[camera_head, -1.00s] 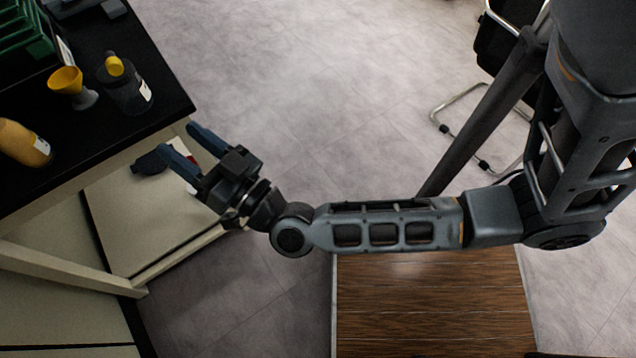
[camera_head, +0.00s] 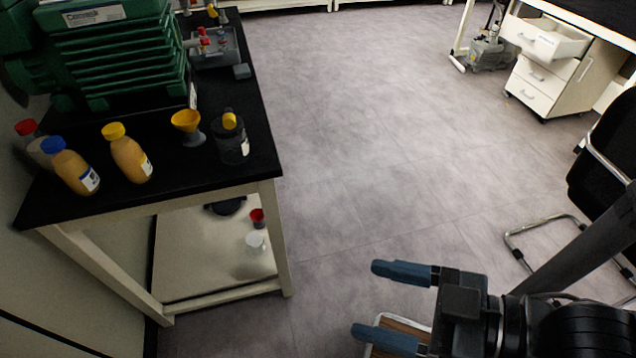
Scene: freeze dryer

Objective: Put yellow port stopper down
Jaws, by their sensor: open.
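A yellow stopper (camera_head: 230,120) sits on top of a dark, see-through vessel (camera_head: 232,149) near the right edge of the black-topped table. I cannot tell how firmly it is seated. My gripper (camera_head: 370,300) is at the lower right, with its two blue fingers spread and nothing between them. It is well apart from the stopper, over the floor to the right of the table.
A yellow funnel (camera_head: 186,122), orange bottles (camera_head: 129,158) and a green machine (camera_head: 120,60) crowd the black table (camera_head: 190,184). A grey tray (camera_head: 216,48) stands behind. A lower shelf (camera_head: 205,275) holds small cups. The central floor is open; a chair (camera_head: 607,160) stands right.

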